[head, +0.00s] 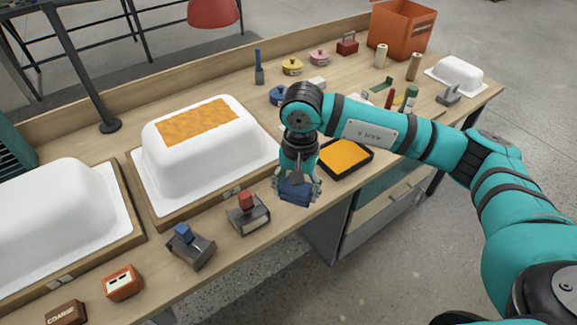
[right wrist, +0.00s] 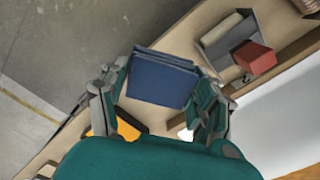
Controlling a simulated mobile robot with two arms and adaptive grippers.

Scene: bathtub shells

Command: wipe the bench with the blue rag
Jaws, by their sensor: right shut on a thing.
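My right gripper (head: 297,187) is shut on the folded blue rag (head: 295,191) at the front edge of the wooden bench (head: 75,281). In the right wrist view the rag (right wrist: 161,79) sits between the two fingers of the gripper (right wrist: 160,100), with grey floor and part of the bench behind it. I cannot tell whether the rag touches the bench top. My left gripper is in neither view.
A white tub shell (head: 205,150) with an orange patch stands left of the gripper, another white shell (head: 65,215) farther left. A black tray (head: 345,158) with an orange pad lies right. Small tools (head: 247,213) line the front edge. An orange bin (head: 402,30) stands at the back.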

